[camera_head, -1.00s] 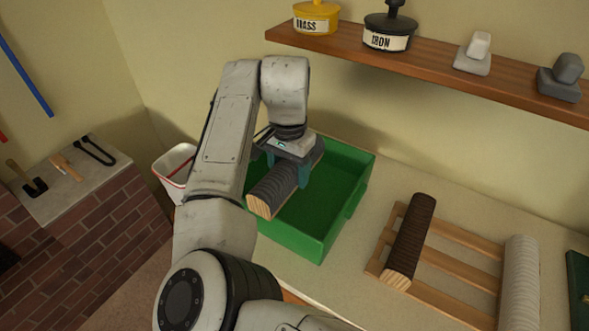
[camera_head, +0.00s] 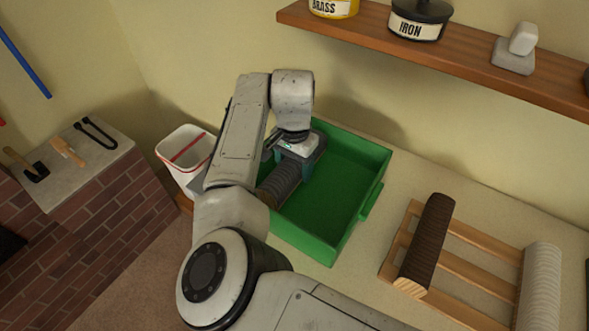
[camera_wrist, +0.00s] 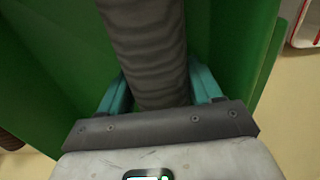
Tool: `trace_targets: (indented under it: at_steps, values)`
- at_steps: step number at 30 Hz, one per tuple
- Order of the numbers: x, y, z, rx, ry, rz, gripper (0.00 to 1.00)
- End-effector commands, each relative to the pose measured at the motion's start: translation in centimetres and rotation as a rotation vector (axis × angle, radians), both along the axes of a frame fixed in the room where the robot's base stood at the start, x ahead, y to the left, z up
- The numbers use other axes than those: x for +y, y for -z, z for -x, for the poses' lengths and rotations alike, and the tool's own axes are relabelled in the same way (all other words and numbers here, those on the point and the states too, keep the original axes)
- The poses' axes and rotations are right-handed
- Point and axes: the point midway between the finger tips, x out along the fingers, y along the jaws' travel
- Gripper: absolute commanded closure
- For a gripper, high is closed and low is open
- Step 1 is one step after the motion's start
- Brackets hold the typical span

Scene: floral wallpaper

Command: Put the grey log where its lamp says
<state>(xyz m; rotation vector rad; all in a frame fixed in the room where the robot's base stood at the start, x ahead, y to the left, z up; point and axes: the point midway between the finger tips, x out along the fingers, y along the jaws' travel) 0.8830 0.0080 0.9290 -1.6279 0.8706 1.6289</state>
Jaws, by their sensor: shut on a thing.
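The grey log (camera_head: 281,184) is a ridged dark-grey cylinder, partly hidden by my arm in the head view. My gripper (camera_head: 292,165) is shut on it, over the left part of the green crate (camera_head: 348,240). In the wrist view the grey log (camera_wrist: 150,50) runs between the teal fingers of my gripper (camera_wrist: 160,90), with green crate walls around it. I cannot tell whether the log touches the crate floor. No lamp for the log can be made out clearly; a small lit display shows at the bottom of the wrist view.
A white bin (camera_head: 181,165) with a red stripe stands left of the crate. A wooden rack (camera_head: 470,235) at the right holds a brown log (camera_head: 428,240) and a white log (camera_head: 541,285). A shelf (camera_head: 450,58) with brass and iron tins hangs above.

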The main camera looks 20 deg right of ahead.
Motion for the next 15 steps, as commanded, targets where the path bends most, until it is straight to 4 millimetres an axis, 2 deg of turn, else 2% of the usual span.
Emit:
trace_targets:
  at_steps: [5,15]
  values:
    - [0.0,2.1,0.0,0.001,0.000,-0.001,0.90]
    - [0.0,2.5,0.0,0.000,0.000,0.000,0.90]
